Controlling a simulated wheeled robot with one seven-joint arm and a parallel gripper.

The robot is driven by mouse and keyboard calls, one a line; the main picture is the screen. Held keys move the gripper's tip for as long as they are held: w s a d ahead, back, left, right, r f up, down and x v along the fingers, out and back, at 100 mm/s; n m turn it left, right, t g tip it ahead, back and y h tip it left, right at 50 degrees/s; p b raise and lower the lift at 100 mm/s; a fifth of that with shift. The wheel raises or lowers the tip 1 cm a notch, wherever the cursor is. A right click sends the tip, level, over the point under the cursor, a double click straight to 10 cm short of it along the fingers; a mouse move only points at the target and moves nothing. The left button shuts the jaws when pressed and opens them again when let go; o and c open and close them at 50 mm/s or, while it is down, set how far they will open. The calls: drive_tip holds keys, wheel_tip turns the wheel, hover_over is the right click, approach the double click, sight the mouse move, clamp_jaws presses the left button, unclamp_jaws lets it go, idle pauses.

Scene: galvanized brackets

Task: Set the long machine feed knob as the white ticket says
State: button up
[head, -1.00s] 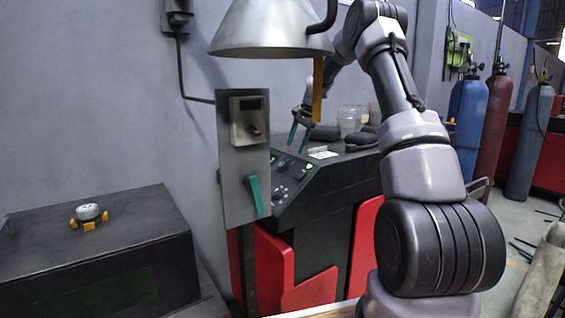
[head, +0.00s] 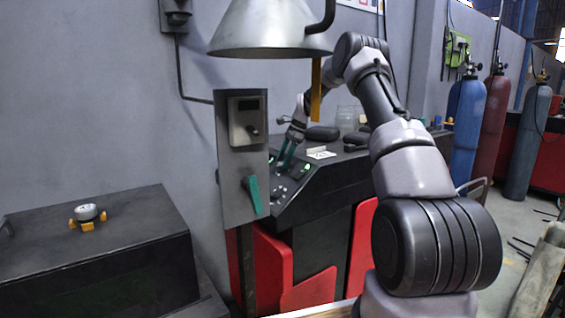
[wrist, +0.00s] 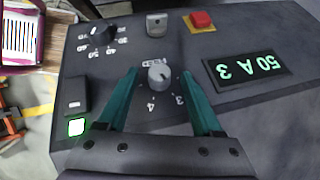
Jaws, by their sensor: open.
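The feed knob (wrist: 159,76) is a small light-grey dial on the dark sloping panel (wrist: 236,30), with upside-down lettering above it and the numbers 4 and 3 below it in the wrist view. Which mark it points to is too small to tell. My gripper (wrist: 161,73) is open, its green fingers on either side of the knob, with no clear contact visible. In the head view my gripper (head: 284,154) is down at the panel. A small white ticket (head: 321,153) stands on the machine top; its writing is too small to read.
A black numbered knob (wrist: 103,35), a red button (wrist: 201,19) and a lit square (wrist: 76,127) surround the feed knob. A grey post panel (head: 240,190) and a hanging lamp shade (head: 268,30) stand in front.

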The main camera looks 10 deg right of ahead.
drive_tip(key=shift+a+f, duration=0.25)
drive_tip(key=shift+f, duration=0.25)
clamp_jaws()
drive_tip(key=shift+m+t, duration=0.3)
drive_tip(key=m+t, duration=0.2)
drive_tip(key=t, duration=0.1)
drive_tip(key=shift+s+f, duration=0.1)
drive_tip(key=shift+s, duration=0.25)
drive_tip(key=shift+s+f+m+t+h, duration=0.1)
drive_tip(key=shift+m+t+h, duration=0.05)
drive_tip(key=shift+m+t, duration=0.75)
drive_tip(key=shift+s+f+m+t+h, duration=0.1)
drive_tip(key=shift+m+t+h, duration=0.05)
drive_tip(key=shift+m+t, duration=0.7)
drive_tip(key=shift+t, duration=0.35)
drive_tip(key=shift+a+r+m+t, duration=0.1)
drive_tip(key=shift+m+t, duration=0.2)
drive_tip(key=shift+m, duration=0.05)
